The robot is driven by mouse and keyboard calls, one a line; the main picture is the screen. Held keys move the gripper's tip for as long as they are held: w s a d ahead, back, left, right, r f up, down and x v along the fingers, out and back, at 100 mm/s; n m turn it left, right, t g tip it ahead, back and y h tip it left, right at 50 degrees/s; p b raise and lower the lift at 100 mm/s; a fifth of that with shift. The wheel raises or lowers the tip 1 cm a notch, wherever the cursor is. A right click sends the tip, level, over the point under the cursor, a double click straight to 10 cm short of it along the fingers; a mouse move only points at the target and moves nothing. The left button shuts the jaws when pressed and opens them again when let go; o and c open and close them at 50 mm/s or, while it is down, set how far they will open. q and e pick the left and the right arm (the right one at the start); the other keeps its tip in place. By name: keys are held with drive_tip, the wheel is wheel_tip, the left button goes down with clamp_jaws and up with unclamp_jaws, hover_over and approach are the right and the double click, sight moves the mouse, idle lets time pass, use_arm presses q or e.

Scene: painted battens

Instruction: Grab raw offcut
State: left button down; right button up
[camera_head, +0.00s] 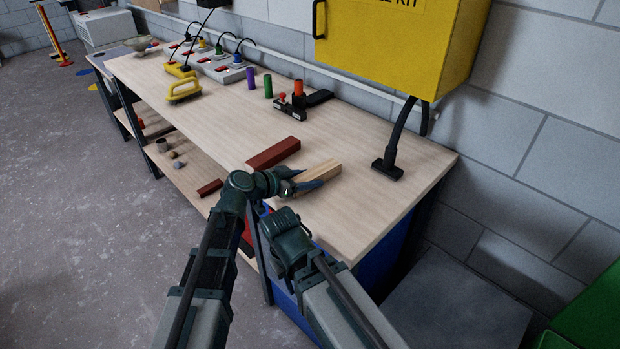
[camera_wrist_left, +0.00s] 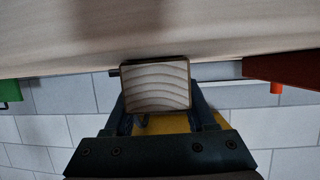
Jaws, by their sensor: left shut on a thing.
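The raw offcut (camera_head: 321,171) is a short pale block of unpainted wood near the bench's front edge. My left gripper (camera_head: 304,186) is shut on it, with a finger along its near side. In the left wrist view the offcut's square, grained end (camera_wrist_left: 157,86) sits between the two fingers (camera_wrist_left: 160,112). I cannot tell whether it touches the bench top or is just above it. A dark red painted batten (camera_head: 273,153) lies just left of it on the bench; part of it also shows in the left wrist view (camera_wrist_left: 288,70). My right gripper's fingers do not show.
The wooden bench (camera_head: 395,165) has free room right of the offcut. A black stand with a cable (camera_head: 387,168) and a yellow wall cabinet (camera_head: 390,45) are behind. Purple, green and orange cylinders (camera_head: 268,86) stand farther back. A red piece (camera_head: 209,188) lies on the lower shelf.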

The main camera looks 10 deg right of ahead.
sight(308, 176)
use_arm(q)
wheel_tip(308, 176, up, 10)
drive_tip(key=p, duration=0.9)
drive_tip(key=shift+p, duration=0.4)
